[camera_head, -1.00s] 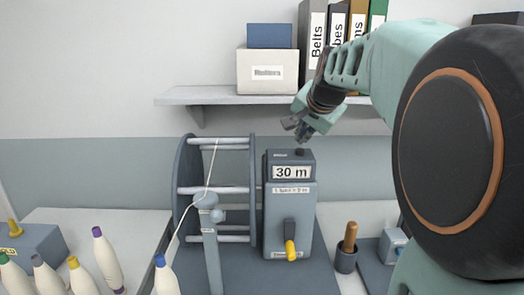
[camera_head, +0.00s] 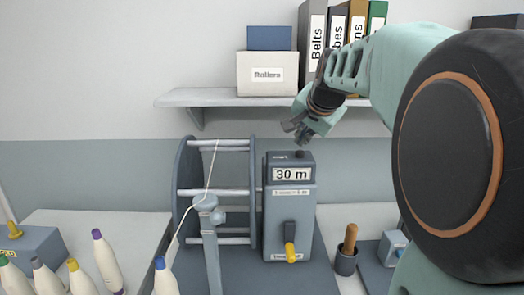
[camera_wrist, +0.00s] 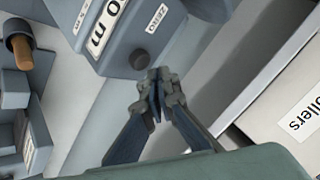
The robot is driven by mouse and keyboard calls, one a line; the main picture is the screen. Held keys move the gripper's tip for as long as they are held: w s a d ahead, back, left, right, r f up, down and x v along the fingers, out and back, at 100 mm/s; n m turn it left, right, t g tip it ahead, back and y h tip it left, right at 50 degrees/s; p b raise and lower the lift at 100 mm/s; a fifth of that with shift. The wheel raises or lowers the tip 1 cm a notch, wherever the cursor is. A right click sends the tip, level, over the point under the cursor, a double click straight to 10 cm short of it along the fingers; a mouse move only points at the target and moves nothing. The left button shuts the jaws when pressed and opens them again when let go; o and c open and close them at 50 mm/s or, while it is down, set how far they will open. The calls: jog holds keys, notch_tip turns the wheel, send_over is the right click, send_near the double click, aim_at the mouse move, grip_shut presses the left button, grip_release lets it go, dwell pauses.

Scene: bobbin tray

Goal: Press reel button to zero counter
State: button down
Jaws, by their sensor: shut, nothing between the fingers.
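The reel counter (camera_head: 290,221) is a grey-blue upright box with a white display (camera_head: 291,174) reading "30 m". A dark round button (camera_head: 301,154) sits on its top; the same button shows in the wrist view (camera_wrist: 138,59), close to my fingertips, beside a label that seems to read "Zero". My gripper (camera_head: 301,135) is shut and empty, just above the counter's top near the button. In the wrist view my fingers (camera_wrist: 157,80) are together, slightly right of and below the button, with a small gap visible. The reel (camera_head: 215,190) stands left of the counter with thread on it.
A shelf (camera_head: 230,100) behind holds a "Rollers" box (camera_head: 267,74) and binders (camera_head: 312,40). A cup with a wooden handle (camera_head: 346,258) stands right of the counter. Several bobbins (camera_head: 108,262) stand at front left.

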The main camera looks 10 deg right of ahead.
aim_at(301, 152)
jog(key=shift+f, duration=0.1)
jog(key=shift+f+b, duration=0.3)
jog(key=shift+b, duration=0.1)
jog(key=shift+f+b, duration=0.5)
jog(key=shift+f, duration=0.1)
dwell(0.6)
jog(key=shift+r, duration=0.1)
jog(key=shift+r+p, duration=0.8)
jog(key=shift+r, duration=0.1)
jog(key=shift+r, duration=0.1)
notch_tip(301, 152, up, 5)
jog(key=p, duration=0.4)
dwell(0.5)
